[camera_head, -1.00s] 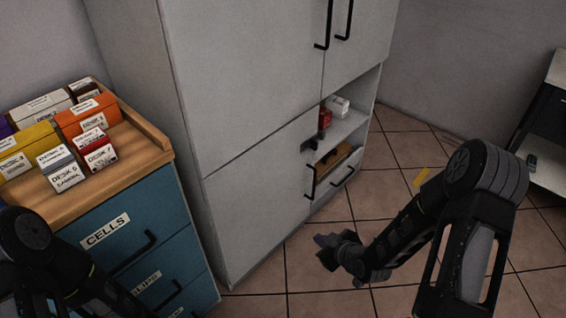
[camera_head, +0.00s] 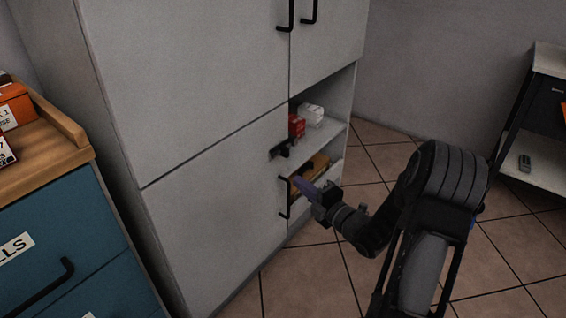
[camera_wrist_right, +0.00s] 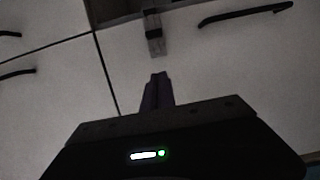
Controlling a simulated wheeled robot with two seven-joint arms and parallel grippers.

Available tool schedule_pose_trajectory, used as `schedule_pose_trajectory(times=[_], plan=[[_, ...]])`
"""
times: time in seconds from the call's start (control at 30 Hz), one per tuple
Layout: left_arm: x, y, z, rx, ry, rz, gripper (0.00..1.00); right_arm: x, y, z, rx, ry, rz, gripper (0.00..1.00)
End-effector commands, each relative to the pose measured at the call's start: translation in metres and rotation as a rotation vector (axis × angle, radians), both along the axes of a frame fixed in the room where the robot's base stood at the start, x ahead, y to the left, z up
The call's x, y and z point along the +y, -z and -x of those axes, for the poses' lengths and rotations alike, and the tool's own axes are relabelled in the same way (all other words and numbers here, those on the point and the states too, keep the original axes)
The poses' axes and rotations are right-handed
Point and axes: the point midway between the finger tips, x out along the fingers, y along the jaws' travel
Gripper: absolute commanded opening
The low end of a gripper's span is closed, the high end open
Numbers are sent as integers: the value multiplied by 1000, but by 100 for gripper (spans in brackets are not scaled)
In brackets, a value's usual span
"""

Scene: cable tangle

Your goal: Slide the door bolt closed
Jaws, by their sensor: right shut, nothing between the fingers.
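The door bolt (camera_head: 284,149) is a small dark fitting at the upper right edge of the grey cabinet's lower door (camera_head: 215,210), beside the open shelf. It also shows in the right wrist view (camera_wrist_right: 154,40), ahead of the fingertips. My right gripper (camera_head: 301,184) is shut and empty, with purplish fingers pointing at the cabinet. In the head view it is below and slightly right of the bolt, near the black door handle (camera_head: 284,200). In the wrist view its closed fingertips (camera_wrist_right: 159,78) appear apart from the bolt. My left gripper is out of view.
The open shelf (camera_head: 318,140) holds a red box (camera_head: 297,125) and a white box (camera_head: 311,114). A blue drawer unit (camera_head: 70,240) stands left, and a side table (camera_head: 545,170) right. Tiled floor is clear between.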

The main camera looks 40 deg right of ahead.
Motion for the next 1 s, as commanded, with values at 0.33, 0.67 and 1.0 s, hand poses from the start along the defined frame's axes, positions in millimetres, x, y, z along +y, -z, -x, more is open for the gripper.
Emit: schedule_pose_trajectory(times=[0.33,0.67,1.0], plan=[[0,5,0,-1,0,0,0,1,2,-17,0,-1,-2,0],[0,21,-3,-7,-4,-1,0,5,3,-76,-1,-2,-2,0],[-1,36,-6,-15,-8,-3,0,-25,2,-110,1,2,-1,0]])
